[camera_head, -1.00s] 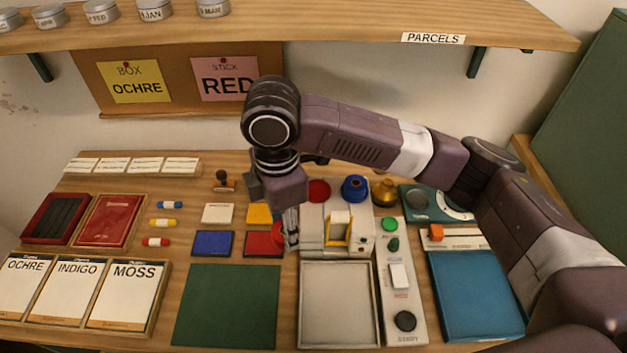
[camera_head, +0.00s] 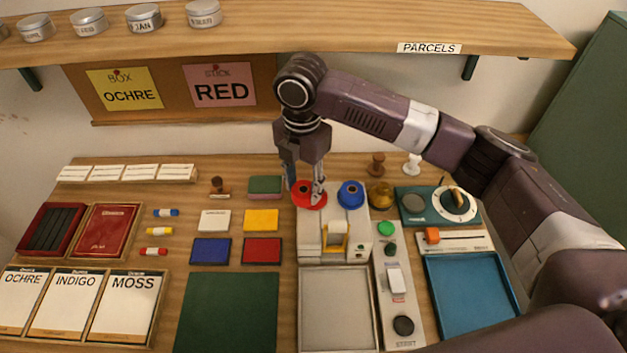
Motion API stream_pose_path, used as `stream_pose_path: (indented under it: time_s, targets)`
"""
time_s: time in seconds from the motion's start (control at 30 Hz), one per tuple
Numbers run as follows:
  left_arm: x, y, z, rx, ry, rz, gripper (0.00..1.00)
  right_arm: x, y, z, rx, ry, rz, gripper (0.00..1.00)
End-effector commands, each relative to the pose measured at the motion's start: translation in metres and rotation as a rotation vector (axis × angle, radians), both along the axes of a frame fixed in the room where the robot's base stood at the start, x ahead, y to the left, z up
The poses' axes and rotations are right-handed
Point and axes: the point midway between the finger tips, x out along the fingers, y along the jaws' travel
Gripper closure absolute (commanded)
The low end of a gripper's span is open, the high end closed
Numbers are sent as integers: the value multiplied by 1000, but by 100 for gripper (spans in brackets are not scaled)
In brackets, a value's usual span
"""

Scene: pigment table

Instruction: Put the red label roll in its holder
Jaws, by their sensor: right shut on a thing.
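The red label roll (camera_head: 309,200) is at the back left of the pale label machine (camera_head: 311,240). My right gripper (camera_head: 305,193) points down over it, with one finger on each side, shut on the roll. The roll is at the red spot in the row with the blue roll (camera_head: 351,194) and the ochre roll (camera_head: 381,195). The fingers partly cover the roll and hide its underside, so I cannot tell whether it is fully seated. My left gripper is not in view.
Right of the machine are a control strip (camera_head: 412,342), a teal scale (camera_head: 414,219) and a blue tray (camera_head: 467,257). Ink pads, including a red one (camera_head: 262,251), lie to the left. A green block (camera_head: 265,185) is close left of my gripper. A shelf (camera_head: 300,40) hangs above.

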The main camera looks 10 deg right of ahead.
Motion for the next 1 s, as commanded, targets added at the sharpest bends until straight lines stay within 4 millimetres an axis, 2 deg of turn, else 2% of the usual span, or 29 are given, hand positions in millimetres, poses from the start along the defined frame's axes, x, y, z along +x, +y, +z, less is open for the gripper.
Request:
stream_pose_path:
  time_s: [0.1,0.23,0.57,0.9,0.93,1.0]
  targets:
    - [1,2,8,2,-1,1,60,15,-18,2,-1,1,-4,86]
    - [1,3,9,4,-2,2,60,21,-27,0,-1,1,-1,86]
    - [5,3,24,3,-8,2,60,21,-28,-33,-1,1,1,86]
    - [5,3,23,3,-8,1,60,21,-27,-38,0,0,1,86]
    - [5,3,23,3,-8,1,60,22,-27,-37,-1,-1,1,59]
    - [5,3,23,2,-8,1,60,22,-27,-37,-1,-1,1,51]
